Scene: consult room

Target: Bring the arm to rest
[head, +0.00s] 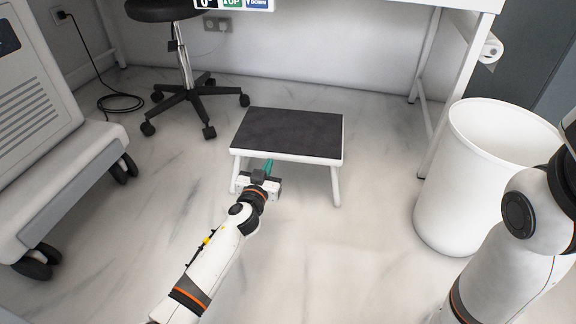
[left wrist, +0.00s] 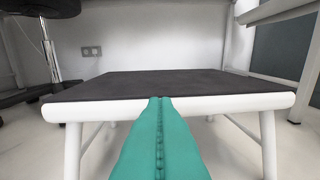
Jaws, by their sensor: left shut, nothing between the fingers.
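My left arm reaches in from the lower left in the head view. My left gripper (head: 267,168) is shut and empty, its green fingers pressed together. It is at the near edge of a low step stool (head: 290,133) with a black top and white legs. In the left wrist view the shut green fingers (left wrist: 160,105) point at the stool's white front rim (left wrist: 225,103). I cannot tell whether they touch it. Part of my right arm (head: 520,235) shows at the right edge of the head view; its gripper is out of the picture.
A white bin (head: 465,190) stands at the right, beside my right arm. A white wheeled machine (head: 60,170) stands at the left. A black wheeled stool (head: 187,95) is behind, with a cable (head: 120,103) on the floor. The floor in front of the step stool is clear.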

